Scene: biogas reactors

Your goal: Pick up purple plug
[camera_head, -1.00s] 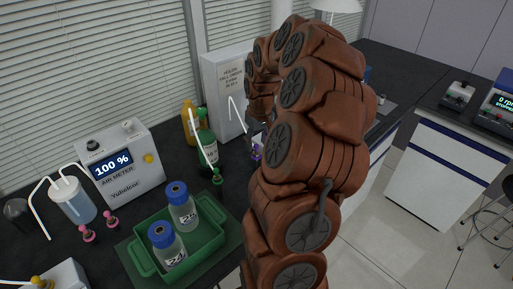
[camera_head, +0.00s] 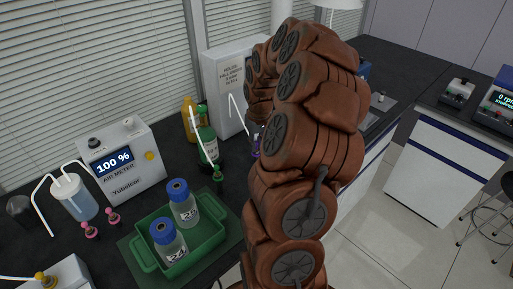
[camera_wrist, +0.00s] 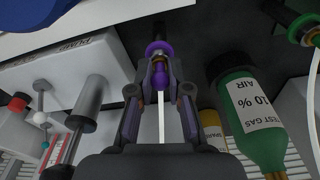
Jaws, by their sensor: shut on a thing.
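The purple plug (camera_wrist: 160,68) is between the fingers of my gripper (camera_wrist: 159,90) in the wrist view. The fingers are shut on it, one on each side. A thin white tube or rod shows just below the plug, between the fingers. In the head view only a small purple bit of the plug (camera_head: 256,149) shows at the left edge of my arm. My arm hides most of the gripper there.
The white box (camera_head: 222,90) stands behind the gripper. A green tray (camera_head: 213,244) with two blue-capped bottles and an air meter (camera_head: 125,165) stand to the left.

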